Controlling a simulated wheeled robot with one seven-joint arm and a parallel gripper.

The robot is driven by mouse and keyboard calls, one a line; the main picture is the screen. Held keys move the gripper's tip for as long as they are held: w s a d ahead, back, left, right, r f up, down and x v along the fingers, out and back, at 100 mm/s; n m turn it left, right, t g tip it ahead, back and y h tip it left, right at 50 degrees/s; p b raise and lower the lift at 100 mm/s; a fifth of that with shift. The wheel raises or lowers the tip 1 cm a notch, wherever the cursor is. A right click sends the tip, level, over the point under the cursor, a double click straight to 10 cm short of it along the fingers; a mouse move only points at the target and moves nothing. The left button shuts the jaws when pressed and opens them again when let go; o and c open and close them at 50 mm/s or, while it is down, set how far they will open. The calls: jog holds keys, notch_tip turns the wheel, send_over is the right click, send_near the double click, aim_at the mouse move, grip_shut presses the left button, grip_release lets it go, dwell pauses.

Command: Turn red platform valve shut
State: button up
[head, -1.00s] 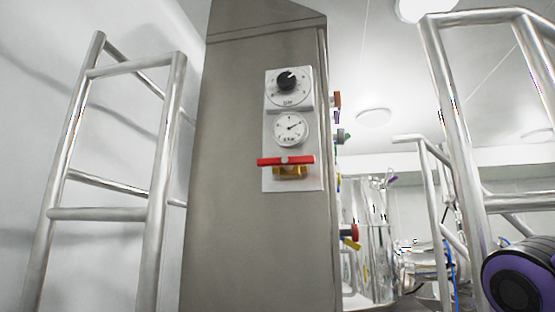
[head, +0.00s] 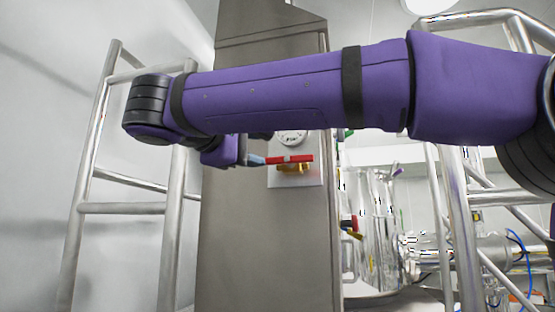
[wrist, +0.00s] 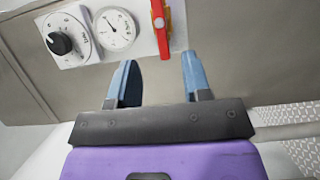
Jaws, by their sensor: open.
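The red valve handle (head: 290,159) lies horizontal across its brass body (head: 295,169) on a pale plate on the steel column. In the wrist view the red handle (wrist: 161,28) shows at the top, beyond and between the finger lines. My gripper (wrist: 155,75) is open, with two blue fingers apart and nothing between them. In the head view my gripper (head: 256,161) is at the left end of the handle; whether it touches cannot be told there. In the wrist view a gap shows between fingertips and handle.
A pressure gauge (wrist: 115,29) and a black knob (wrist: 60,43) sit beside the valve on the panel. Steel railings (head: 121,208) stand to the left and more railings (head: 461,230) to the right. Shiny vessels (head: 371,230) stand behind the column.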

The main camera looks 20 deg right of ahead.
aim_at(285, 159)
jog(key=x, duration=1)
jog(key=shift+w+d, duration=0.15)
jog(key=shift+d, duration=0.15)
grip_shut()
